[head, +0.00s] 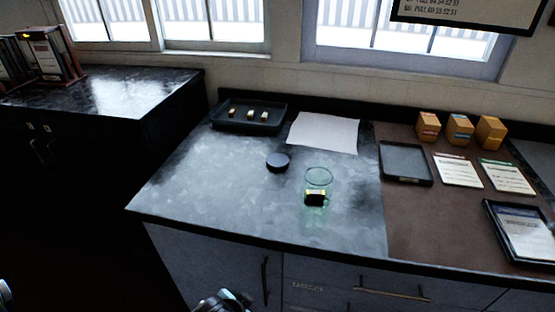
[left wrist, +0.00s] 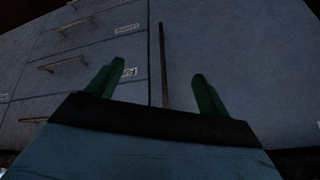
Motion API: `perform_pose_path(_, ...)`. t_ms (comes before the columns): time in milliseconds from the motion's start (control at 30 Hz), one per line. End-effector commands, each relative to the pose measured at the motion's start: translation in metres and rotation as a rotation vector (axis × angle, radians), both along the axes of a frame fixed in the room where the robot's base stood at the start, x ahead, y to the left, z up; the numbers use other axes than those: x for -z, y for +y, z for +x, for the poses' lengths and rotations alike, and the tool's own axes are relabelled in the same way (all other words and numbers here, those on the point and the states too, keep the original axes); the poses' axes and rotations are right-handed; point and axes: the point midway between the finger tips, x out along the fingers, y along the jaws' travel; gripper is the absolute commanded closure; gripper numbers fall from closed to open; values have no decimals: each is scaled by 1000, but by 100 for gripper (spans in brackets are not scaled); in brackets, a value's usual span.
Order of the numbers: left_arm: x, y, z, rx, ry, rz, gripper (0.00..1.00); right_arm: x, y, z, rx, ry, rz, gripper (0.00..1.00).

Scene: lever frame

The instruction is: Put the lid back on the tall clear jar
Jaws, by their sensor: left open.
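The tall clear jar (head: 318,180) stands upright and open on the grey counter, with a dark and yellow object (head: 316,199) showing inside it. A round dark lid (head: 278,162) lies on the counter to the left of the jar, apart from it. My left gripper (left wrist: 155,85) shows in the left wrist view with two green fingers spread apart and nothing between them. It faces the cabinet fronts below the counter. In the head view a part of my arm (head: 222,302) shows at the bottom edge, below the counter. My right gripper is not in view.
A black tray (head: 225,124) with several small pieces and a white sheet (head: 324,132) lie behind the lid. On the brown mat (head: 405,228) at right are an empty dark tray (head: 405,178), cards, boxes and a framed tablet (head: 524,232).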

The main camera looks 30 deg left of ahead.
Motion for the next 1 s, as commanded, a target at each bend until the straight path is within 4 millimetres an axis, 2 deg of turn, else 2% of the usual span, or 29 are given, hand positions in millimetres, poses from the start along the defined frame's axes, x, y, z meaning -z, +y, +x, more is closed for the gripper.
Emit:
perform_pose_path(33,22,1,-10,1,36,-3,20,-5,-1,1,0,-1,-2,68)
perform_pose_path(167,80,3,-43,8,117,-13,20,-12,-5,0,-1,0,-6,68)
perform_pose_path(300,137,6,-96,9,207,-28,20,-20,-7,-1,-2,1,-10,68)
perform_pose_path(400,169,9,-140,3,271,-38,20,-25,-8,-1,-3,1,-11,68)
perform_pose_path(500,192,13,-185,-3,328,-44,20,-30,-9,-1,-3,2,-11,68)
perform_pose_path(600,206,16,-223,-11,372,-50,20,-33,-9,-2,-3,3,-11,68)
perform_pose_path(733,215,18,-257,-18,410,-52,20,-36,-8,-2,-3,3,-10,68)
perform_pose_path(833,218,20,-271,-20,424,-52,20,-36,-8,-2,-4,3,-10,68)
perform_pose_path(1000,219,20,-276,-21,429,-53,20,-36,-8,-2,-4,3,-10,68)
